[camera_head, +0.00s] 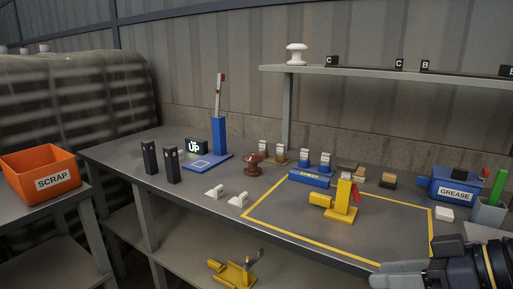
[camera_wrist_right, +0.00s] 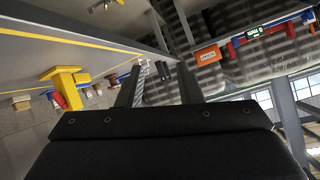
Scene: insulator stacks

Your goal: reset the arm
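My right gripper (camera_head: 398,276) is at the lower right corner of the head view, beside the front edge of the table. In the right wrist view its two fingers (camera_wrist_right: 160,88) stand apart with nothing gripped between them. My left gripper is in neither view. A blue post on a blue base (camera_head: 219,136) stands at the back left of the table, with a thin grey upright arm (camera_head: 218,95) with a red tip on top. A small dark display (camera_head: 195,146) beside it reads "UP".
A yellow stand (camera_head: 343,203) is inside the yellow outline on the table (camera_head: 270,236). A blue GREASE bin (camera_head: 453,188) is at right, an orange SCRAP bin (camera_head: 40,174) at left. A shelf (camera_head: 400,75) overhangs the back.

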